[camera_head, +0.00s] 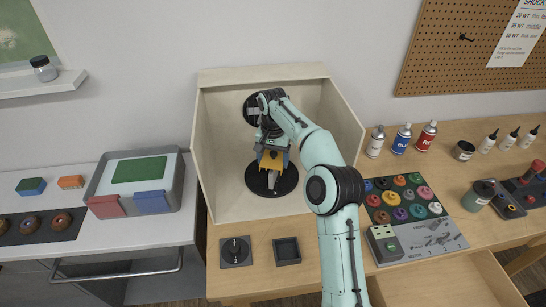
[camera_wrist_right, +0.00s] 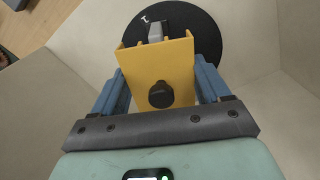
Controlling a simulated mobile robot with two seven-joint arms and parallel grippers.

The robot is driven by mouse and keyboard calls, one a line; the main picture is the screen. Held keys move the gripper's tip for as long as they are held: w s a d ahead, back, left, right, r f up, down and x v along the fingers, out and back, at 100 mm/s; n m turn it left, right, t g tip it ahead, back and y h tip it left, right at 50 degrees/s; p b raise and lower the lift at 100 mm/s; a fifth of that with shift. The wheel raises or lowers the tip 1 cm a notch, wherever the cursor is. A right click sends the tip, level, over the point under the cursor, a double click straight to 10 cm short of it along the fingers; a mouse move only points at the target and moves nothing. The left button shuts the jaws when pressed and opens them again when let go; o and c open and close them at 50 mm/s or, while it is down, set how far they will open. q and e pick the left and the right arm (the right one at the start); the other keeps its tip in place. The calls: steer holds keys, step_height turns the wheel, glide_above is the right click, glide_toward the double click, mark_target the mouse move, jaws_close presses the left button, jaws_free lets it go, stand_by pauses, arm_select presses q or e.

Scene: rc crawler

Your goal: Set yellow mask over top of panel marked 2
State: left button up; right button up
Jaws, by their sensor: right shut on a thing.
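My right gripper (camera_head: 271,147) is inside the open wooden box, shut on the yellow mask (camera_head: 273,161). In the right wrist view, the yellow mask (camera_wrist_right: 157,72) has raised side walls and a black knob (camera_wrist_right: 160,95), and sits between the blue fingers of the right gripper (camera_wrist_right: 160,92). A small grey upright piece (camera_wrist_right: 155,33) shows at the mask's far edge, over a black disc (camera_wrist_right: 203,33) with a small white mark, possibly a 1. Whether the mask touches the grey piece I cannot tell. No panel clearly marked 2 is readable. My left gripper is out of view.
The wooden box (camera_head: 230,200) walls the gripper in on the sides and back. A tray of coloured pots (camera_head: 405,198) stands right; a grey tray (camera_head: 179,183) stands left.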

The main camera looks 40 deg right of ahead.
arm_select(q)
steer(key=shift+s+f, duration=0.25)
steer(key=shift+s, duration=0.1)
arm_select(e)
steer(key=shift+f, duration=0.9)
steer(key=shift+f, duration=0.1)
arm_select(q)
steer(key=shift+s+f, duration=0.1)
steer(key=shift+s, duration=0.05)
arm_select(e)
steer(key=shift+f, duration=0.4)
arm_select(q)
steer(key=shift+b, duration=0.3)
arm_select(e)
steer(key=shift+f, duration=0.2)
steer(key=o, duration=1)
steer(key=shift+r, duration=0.15)
